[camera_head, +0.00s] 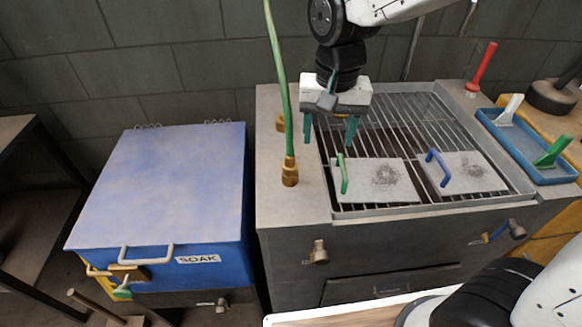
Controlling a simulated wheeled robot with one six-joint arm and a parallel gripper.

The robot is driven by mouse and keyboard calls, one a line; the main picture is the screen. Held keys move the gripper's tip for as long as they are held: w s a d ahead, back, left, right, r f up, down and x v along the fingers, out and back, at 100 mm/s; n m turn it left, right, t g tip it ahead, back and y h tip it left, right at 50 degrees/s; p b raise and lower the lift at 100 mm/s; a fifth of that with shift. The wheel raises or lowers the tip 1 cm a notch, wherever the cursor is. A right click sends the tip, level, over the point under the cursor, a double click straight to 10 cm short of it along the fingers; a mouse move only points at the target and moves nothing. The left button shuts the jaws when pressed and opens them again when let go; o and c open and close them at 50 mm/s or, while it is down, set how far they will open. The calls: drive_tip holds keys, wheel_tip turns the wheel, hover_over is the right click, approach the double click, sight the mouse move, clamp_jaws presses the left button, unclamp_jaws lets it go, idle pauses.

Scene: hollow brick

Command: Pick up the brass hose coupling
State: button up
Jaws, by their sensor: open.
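The brass hose coupling (289,171) is at the lower end of a green hose (279,80). It appears upright at the left top ledge of the grey unit. The hose rises from it out of the top of the picture. My gripper (329,138) points down with teal fingers spread apart and nothing visible between them. It is above the left part of the wire grate, to the right of the hose and apart from the coupling. A second brass piece (280,122) sits farther back on the ledge, partly behind the hose.
Two grey plates with a green handle (343,174) and a blue handle (437,167) lie on the grate (395,110). A blue tray (560,172) with scrapers and a red-handled tool (484,68) are at right. A blue SOAK box (170,190) stands left.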

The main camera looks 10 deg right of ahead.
hover_over(290, 169)
drive_tip(key=w, duration=0.1)
drive_tip(key=shift+m, duration=0.3)
wheel_tip(290, 169, down, 5)
drive_tip(key=shift+d, duration=0.15)
wheel_tip(290, 169, down, 8)
drive_tip(key=shift+w+r, duration=0.15)
drive_tip(key=shift+r, duration=0.05)
drive_tip(key=c, duration=1.1)
